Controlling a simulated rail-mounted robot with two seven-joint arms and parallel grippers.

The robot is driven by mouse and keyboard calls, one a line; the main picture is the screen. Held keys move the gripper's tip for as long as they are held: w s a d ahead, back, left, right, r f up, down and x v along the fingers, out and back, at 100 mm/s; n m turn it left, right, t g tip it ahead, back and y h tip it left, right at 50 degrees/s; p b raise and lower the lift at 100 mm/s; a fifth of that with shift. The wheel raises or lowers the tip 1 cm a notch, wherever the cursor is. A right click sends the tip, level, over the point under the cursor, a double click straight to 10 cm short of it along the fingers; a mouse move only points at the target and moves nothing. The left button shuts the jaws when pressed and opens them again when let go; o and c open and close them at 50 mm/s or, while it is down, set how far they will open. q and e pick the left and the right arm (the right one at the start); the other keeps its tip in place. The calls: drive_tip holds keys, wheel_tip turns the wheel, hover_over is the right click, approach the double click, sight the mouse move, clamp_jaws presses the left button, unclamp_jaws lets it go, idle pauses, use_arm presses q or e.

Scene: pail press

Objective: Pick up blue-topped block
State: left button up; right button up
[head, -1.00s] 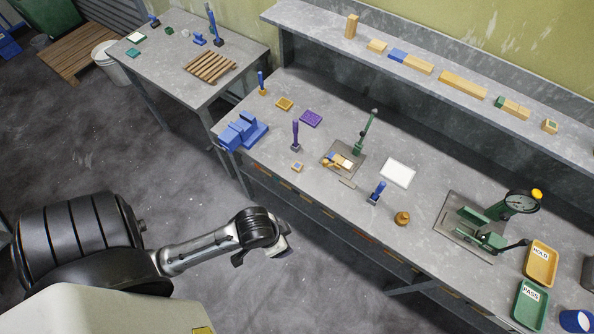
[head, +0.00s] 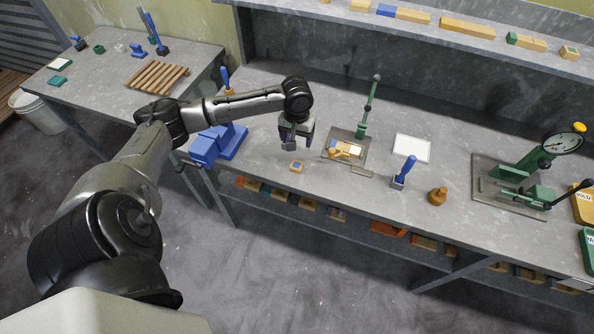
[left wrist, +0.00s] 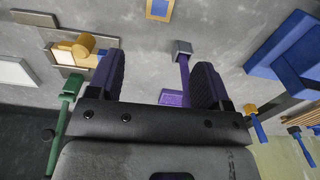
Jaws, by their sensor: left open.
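The blue-topped block (head: 296,167) is a small wooden block with a blue top face, lying on the grey workbench near its front edge. In the left wrist view it shows at the top edge (left wrist: 160,9), partly cut off. My left gripper (head: 295,139) is open above the bench, just behind the block in the head view. In the left wrist view its two dark fingers (left wrist: 156,82) are apart. A purple-handled stamp (left wrist: 184,66) shows between them, nearer the right finger; I cannot tell if they touch. My right gripper is not in view.
A blue vise (head: 217,143) stands left of the block. A green lever press (head: 366,118) with a wooden piece on its plate is to the right. A blue-handled stamp (head: 404,172), wooden knob (head: 437,196) and white plate (head: 411,148) stand further right.

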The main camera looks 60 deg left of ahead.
use_arm(q)
hover_over(297, 163)
wheel_tip(297, 163, down, 8)
drive_tip(key=shift+a+r+b, duration=0.15)
drive_tip(key=shift+b, duration=0.3)
drive_tip(key=shift+d+f+b, duration=0.15)
drive_tip(key=shift+f+b, duration=0.1)
drive_tip(key=shift+f, duration=1.05)
drive_tip(key=shift+d+f+b, duration=0.1)
drive_tip(key=shift+f+b, duration=0.1)
drive_tip(key=shift+f, duration=1.1)
drive_tip(key=c, duration=1)
drive_tip(key=shift+r, duration=0.1)
